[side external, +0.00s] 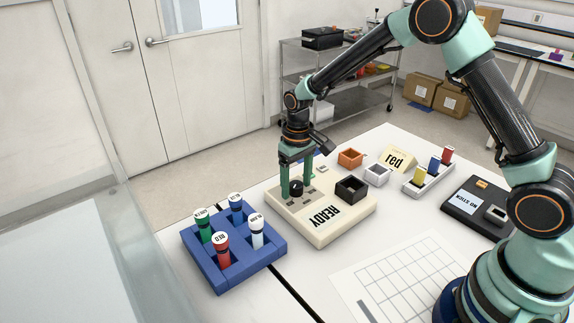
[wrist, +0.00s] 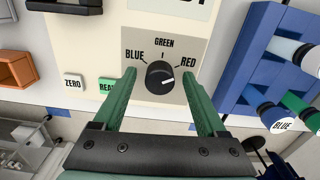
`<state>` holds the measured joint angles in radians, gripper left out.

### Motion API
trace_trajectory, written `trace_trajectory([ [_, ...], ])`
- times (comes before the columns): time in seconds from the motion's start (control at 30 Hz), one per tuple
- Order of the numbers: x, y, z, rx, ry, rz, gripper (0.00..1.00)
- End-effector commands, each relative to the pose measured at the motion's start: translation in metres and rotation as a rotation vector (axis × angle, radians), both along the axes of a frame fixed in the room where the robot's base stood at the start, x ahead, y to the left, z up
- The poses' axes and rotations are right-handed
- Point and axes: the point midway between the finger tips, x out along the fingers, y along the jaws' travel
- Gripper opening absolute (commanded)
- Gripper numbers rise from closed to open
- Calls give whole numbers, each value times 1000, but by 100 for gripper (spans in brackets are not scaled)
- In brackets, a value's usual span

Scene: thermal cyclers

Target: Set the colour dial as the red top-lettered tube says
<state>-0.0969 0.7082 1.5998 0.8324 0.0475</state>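The red tube (side external: 223,256) stands upright in the blue rack (side external: 240,279), and its white cap appears to read RED. The colour dial is a black knob (wrist: 160,77) on a grey plate marked BLUE, GREEN and RED from left to right. Its white pointer mark faces right, towards the RED side. My gripper (wrist: 158,70) is open, with one green finger on each side of the knob and a visible gap at both sides. In the side view my gripper (side external: 296,182) is low over the cream dial box (side external: 318,235), and the fingers partly cover the knob.
Green, blue and white tubes share the rack; one cap reads BLUE (wrist: 282,124). The gridded sheet (side external: 400,280) is clear.

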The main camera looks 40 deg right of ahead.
Motion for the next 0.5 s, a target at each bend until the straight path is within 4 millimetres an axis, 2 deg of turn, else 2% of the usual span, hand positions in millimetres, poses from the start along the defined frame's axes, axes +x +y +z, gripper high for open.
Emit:
trace_trajectory([
  [0.17,0,0,2,0,0,0,74],
  [0.27,0,0,10,0,-2,0,74],
  [0.5,1,0,55,0,-5,0,74],
])
